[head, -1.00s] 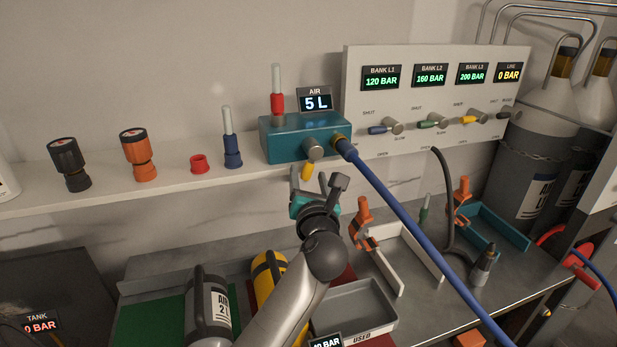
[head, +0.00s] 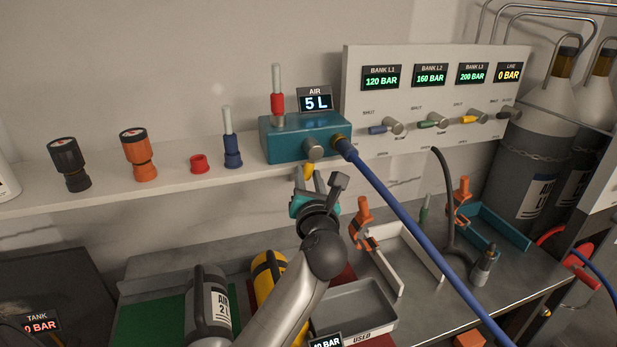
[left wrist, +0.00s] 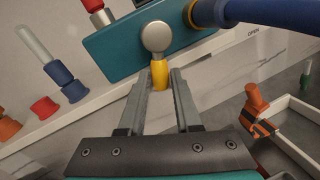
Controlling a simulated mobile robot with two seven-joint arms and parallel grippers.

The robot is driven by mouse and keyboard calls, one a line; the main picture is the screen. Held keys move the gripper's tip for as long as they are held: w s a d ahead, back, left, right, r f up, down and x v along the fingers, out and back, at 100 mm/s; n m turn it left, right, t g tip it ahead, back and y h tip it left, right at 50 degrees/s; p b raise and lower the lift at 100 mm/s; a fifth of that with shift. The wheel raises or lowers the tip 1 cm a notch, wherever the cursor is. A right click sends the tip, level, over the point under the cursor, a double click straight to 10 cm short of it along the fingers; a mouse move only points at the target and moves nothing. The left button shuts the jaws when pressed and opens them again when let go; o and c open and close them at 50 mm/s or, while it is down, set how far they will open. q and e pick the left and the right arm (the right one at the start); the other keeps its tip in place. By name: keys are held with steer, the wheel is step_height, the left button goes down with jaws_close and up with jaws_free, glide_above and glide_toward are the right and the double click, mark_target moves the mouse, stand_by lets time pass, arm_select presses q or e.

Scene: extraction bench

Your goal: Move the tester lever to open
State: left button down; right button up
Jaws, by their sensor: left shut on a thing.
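The tester is a teal box (head: 285,143) on the wall shelf with an AIR 5 L display (head: 315,100) on it. Its yellow lever (head: 307,171) hangs down below a round grey knob (head: 313,148) on the front. In the left wrist view the yellow lever (left wrist: 159,76) points down from the knob (left wrist: 156,37). My left gripper (head: 309,176) is just under the tester, its fingers on either side of the lever and shut on it. The fingers partly hide the lever in the head view. My right gripper is not in view.
A blue hose (head: 400,225) runs from the tester's right end down across the bench. A red fitting with a clear tube (head: 277,90) stands on top. A valve panel (head: 440,75) is at right. Cylinders (head: 207,300) and a grey tray (head: 355,305) lie below my arm.

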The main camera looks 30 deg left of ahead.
arm_select(q)
steer(key=n+b, duration=0.2)
steer(key=w+d+n+b, duration=0.1)
steer(key=n+b, duration=0.1)
steer(key=shift+w+f+t+y, duration=0.1)
steer(key=shift+f+t+y, duration=0.1)
steer(key=shift+t+y, duration=0.1)
stand_by(0.3)
steer(key=c, duration=0.6)
jaws_free()
